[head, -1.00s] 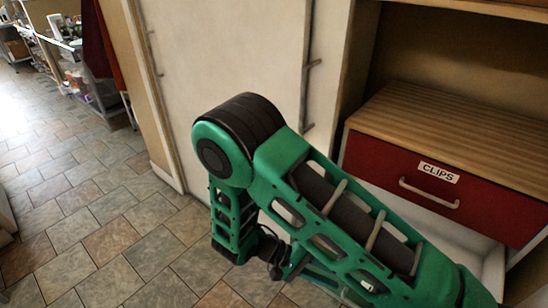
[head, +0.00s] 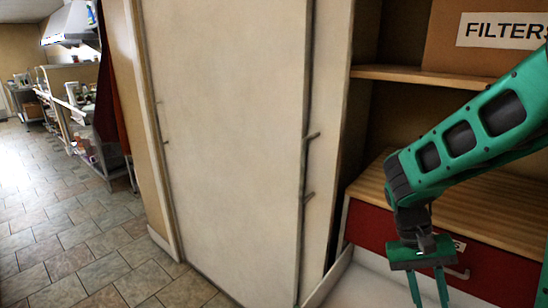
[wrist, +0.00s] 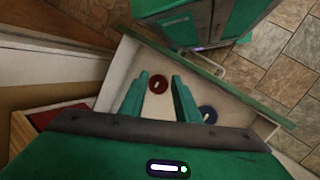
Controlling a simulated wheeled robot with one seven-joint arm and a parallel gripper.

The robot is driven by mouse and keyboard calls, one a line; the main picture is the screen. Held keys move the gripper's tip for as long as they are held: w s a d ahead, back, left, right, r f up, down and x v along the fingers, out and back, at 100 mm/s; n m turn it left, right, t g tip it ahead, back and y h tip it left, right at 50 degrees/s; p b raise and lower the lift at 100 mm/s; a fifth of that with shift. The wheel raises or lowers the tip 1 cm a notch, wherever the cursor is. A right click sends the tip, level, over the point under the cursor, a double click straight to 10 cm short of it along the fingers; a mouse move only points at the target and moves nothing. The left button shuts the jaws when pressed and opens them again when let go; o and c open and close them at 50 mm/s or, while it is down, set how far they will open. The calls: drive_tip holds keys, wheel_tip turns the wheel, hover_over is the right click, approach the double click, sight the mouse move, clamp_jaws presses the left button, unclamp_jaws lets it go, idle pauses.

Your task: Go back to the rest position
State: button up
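My gripper (head: 429,298) hangs at the lower right of the head view, its two green fingers pointing down and apart. In the wrist view my gripper (wrist: 160,82) is open, with nothing held between its fingers. Beneath it is an open pale drawer (wrist: 118,72). A red ring-like item (wrist: 158,85) lies in the drawer, seen between the fingertips. A blue ring-like item (wrist: 208,115) lies in it to the right of the fingers. The pale drawer (head: 372,286) shows partly at the bottom of the head view.
A red drawer front (head: 371,226) is behind my gripper, its label mostly hidden. A box marked FILTERS (head: 440,45) sits on the shelf (head: 400,74) above. A tall pale cabinet door (head: 225,130) stands at left centre. Tiled floor (head: 90,255) is open at the left.

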drive_tip(key=s+d+r+m+t+y, duration=0.2)
drive_tip(key=s+d+r, duration=0.5)
drive_tip(key=s, duration=0.4)
drive_tip(key=t+y, duration=0.1)
drive_tip(key=t, duration=0.1)
drive_tip(key=shift+s+r+t, duration=0.3)
drive_tip(key=shift+w+f, duration=0.25)
drive_tip(key=shift+w, duration=0.35)
idle(0.5)
